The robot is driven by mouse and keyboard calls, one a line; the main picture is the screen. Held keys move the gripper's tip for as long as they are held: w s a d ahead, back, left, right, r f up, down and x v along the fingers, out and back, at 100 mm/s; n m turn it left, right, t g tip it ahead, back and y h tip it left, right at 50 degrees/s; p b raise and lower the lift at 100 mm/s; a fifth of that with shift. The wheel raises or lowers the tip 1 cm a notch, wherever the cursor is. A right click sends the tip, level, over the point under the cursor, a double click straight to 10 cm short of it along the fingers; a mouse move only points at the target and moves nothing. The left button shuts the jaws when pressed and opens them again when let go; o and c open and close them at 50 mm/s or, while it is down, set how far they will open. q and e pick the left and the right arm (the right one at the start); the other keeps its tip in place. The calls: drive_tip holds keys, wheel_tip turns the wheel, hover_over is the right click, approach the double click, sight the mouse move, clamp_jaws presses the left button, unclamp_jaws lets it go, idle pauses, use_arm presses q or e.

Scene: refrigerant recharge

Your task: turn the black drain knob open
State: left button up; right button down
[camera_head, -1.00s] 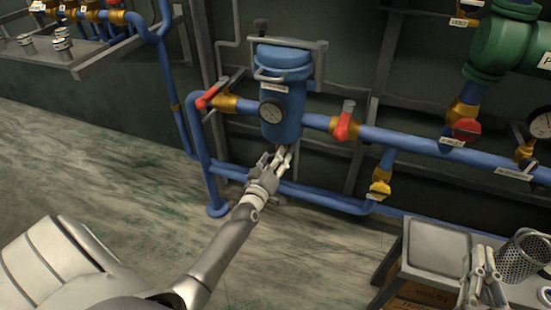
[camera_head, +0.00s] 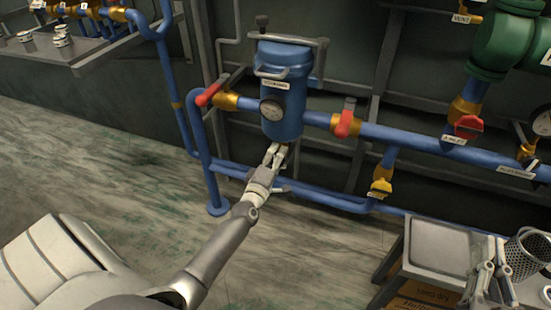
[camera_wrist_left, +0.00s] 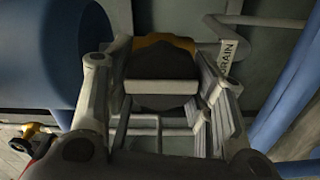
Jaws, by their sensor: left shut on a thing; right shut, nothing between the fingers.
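The black drain knob (camera_wrist_left: 162,70) shows in the left wrist view, with a pale bar across its face and a brass part behind it. A tag reading DRAIN (camera_wrist_left: 228,57) hangs to its right. My left gripper (camera_wrist_left: 160,95) has its fingers on both sides of the knob and is shut on it. In the head view my left gripper (camera_head: 276,153) is just under the blue filter housing (camera_head: 284,105), and its fingers hide the knob. My right gripper (camera_head: 484,272) is shut and empty at the lower right, beside the mesh basket (camera_head: 527,252).
Red-handled valves (camera_head: 346,118) sit on the blue pipe on both sides of the housing. A lower blue pipe (camera_head: 325,200) runs behind my left wrist to a yellow valve (camera_head: 381,188). A grey cart (camera_head: 437,245) stands at the lower right. The floor at left is open.

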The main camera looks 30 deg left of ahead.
idle(0.5)
use_arm(q)
drive_tip(key=o, duration=1)
drive_tip(key=shift+o, duration=0.2)
drive_tip(key=v, duration=1.2)
